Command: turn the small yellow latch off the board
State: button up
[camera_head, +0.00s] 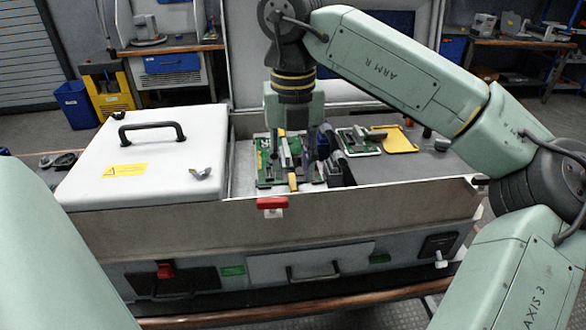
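The green circuit board (263,174) lies inside the open-topped bay of the grey cabinet, with dark and grey parts standing on it. A small yellow piece (292,182), which looks like the latch, shows at the front edge of the board. My gripper (299,153) points straight down over the board, just behind the yellow piece. Its fingers blend with the dark parts around them, so I cannot make out the gap between them or any contact with the latch.
A white lid (145,155) with a black handle (152,131) covers the bay's left side. A red catch (271,203) sits on the cabinet's front rim. A second green board (357,140) and a yellow tray (395,139) lie to the right. Grey surface is free farther right.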

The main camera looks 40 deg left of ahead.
aim_at(293, 184)
jog(key=shift+f, duration=1.3)
jog(key=shift+c, duration=0.3)
grip_shut()
